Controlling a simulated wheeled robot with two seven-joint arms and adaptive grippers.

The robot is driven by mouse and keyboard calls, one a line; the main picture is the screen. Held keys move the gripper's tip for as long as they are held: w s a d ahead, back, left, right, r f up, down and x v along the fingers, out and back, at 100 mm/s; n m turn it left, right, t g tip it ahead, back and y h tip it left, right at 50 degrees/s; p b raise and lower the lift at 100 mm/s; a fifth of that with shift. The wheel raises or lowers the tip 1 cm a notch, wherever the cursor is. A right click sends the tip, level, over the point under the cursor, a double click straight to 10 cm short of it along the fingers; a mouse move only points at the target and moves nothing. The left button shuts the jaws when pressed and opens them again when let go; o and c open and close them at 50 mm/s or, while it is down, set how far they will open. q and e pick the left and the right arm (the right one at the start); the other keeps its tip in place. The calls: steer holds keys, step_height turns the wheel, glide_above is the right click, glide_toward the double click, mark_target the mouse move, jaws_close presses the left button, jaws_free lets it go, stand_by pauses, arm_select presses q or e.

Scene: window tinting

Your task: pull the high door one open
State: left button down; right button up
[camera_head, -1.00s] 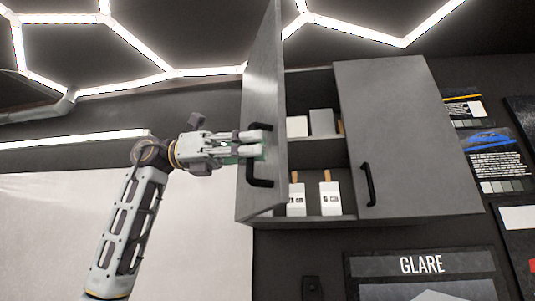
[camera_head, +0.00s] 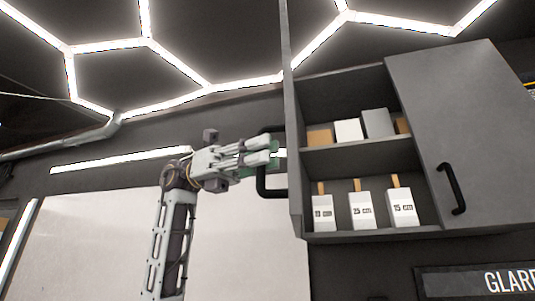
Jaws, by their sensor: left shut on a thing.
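The grey wall cabinet (camera_head: 375,236) has its left door (camera_head: 291,110) swung out, seen almost edge-on. Its black handle (camera_head: 262,182) is on the door's left-facing side. My left gripper (camera_head: 270,151) is at this handle, its fingers closed at the bar between the handle's upper and lower ends. The fingertips partly hide the bar. The right door (camera_head: 465,130) is shut and has its own black handle (camera_head: 455,188). My right gripper is not in view.
The open cabinet shows two shelves. White boxes and brown items sit on the upper one, white labelled packs (camera_head: 361,210) on the lower. A GLARE sign (camera_head: 490,281) is below right. A pale panel (camera_head: 250,235) is behind my arm.

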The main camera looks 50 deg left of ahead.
arm_select(q)
steer(key=c, duration=1.5)
jaws_free()
steer(key=shift+o, duration=0.2)
steer(key=v, duration=1.2)
